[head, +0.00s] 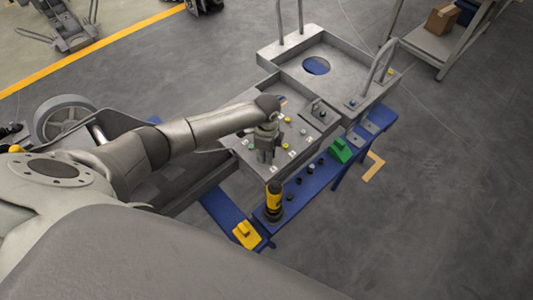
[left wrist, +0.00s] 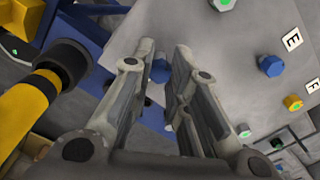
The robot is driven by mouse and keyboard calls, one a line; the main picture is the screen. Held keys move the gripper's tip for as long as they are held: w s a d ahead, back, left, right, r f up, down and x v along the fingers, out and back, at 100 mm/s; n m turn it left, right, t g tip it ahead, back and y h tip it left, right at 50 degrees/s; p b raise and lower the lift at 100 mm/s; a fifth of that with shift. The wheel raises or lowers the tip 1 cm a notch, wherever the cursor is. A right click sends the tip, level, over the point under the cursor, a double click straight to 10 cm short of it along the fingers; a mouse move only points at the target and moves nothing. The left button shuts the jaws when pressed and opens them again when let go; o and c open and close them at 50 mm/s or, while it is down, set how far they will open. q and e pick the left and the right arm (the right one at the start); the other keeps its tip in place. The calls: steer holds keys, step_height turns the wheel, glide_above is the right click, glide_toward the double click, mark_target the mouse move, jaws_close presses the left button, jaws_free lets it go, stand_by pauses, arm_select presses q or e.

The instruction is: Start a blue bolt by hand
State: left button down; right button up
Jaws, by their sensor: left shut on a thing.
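My left gripper (head: 266,154) is over the near part of the grey chassis tray (head: 238,146), fingers pointing down. In the left wrist view its two fingers (left wrist: 162,75) are shut on a blue bolt (left wrist: 160,70), whose head shows between the fingertips. The bolt's shank and whatever is under it are hidden, so I cannot tell if it touches a hole. Another blue bolt (left wrist: 271,66) stands on the grey plate by a label "E". A yellow bolt (left wrist: 293,103) and a green bolt (left wrist: 222,3) are near it. My right gripper is not in view.
A yellow and black tool (head: 273,202) stands upright on the blue frame (head: 312,183) close to the gripper. A yellow block (head: 246,234) and a green block (head: 340,150) are on the blue frame. Upright handles (head: 381,62) rise from the far tray.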

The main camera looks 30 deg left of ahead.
arm_select(q)
steer(key=shift+f, duration=0.15)
steer(key=shift+f+b, duration=0.45)
steer(key=shift+f, duration=0.2)
steer(key=m, duration=0.5)
stand_by(0.4)
steer(key=m+b, duration=0.1)
steer(key=m, duration=0.2)
steer(key=shift+m, duration=1.2)
